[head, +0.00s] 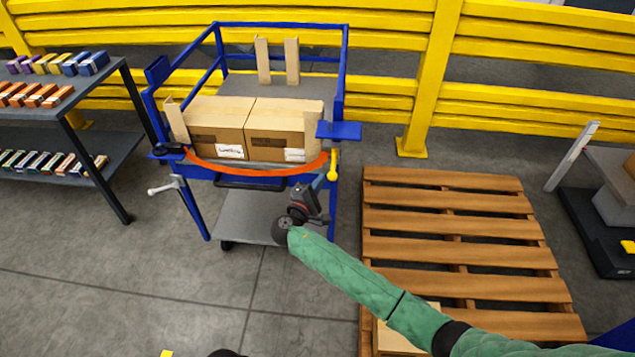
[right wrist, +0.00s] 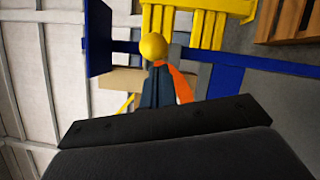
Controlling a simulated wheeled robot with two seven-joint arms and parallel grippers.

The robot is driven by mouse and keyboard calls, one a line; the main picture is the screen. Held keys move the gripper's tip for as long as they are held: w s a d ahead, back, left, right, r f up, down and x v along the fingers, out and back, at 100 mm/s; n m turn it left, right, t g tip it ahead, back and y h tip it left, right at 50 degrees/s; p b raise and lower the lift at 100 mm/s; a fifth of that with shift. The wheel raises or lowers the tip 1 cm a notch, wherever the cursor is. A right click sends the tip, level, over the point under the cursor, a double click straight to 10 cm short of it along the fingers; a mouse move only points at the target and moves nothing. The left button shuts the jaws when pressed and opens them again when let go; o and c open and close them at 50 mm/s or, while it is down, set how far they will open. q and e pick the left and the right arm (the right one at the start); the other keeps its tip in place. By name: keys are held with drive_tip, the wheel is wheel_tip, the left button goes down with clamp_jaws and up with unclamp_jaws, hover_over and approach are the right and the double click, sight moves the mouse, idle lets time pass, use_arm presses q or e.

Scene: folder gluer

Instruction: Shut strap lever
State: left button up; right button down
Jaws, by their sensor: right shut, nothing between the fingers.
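The strap lever shows as a yellow knob (head: 332,166) at the front right corner of the blue cart, at the right end of an orange strap (head: 255,170). The strap sags across the front of two cardboard boxes. In the right wrist view the round yellow knob (right wrist: 153,47) stands just beyond my gripper, with the orange strap (right wrist: 181,84) beside it. My right gripper (head: 304,192) is shut and empty, a little below and left of the knob in the head view. I cannot tell whether it touches the lever. My left gripper is not in view.
The blue cart (head: 345,75) carries the boxes (head: 218,112). A grey-handled lever (head: 166,187) sticks out at its left. A wooden pallet (head: 450,235) lies to the right, a shelf rack (head: 95,155) stands left, and a yellow barrier (head: 385,60) runs behind.

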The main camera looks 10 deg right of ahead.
drive_tip(key=shift+d, duration=0.1)
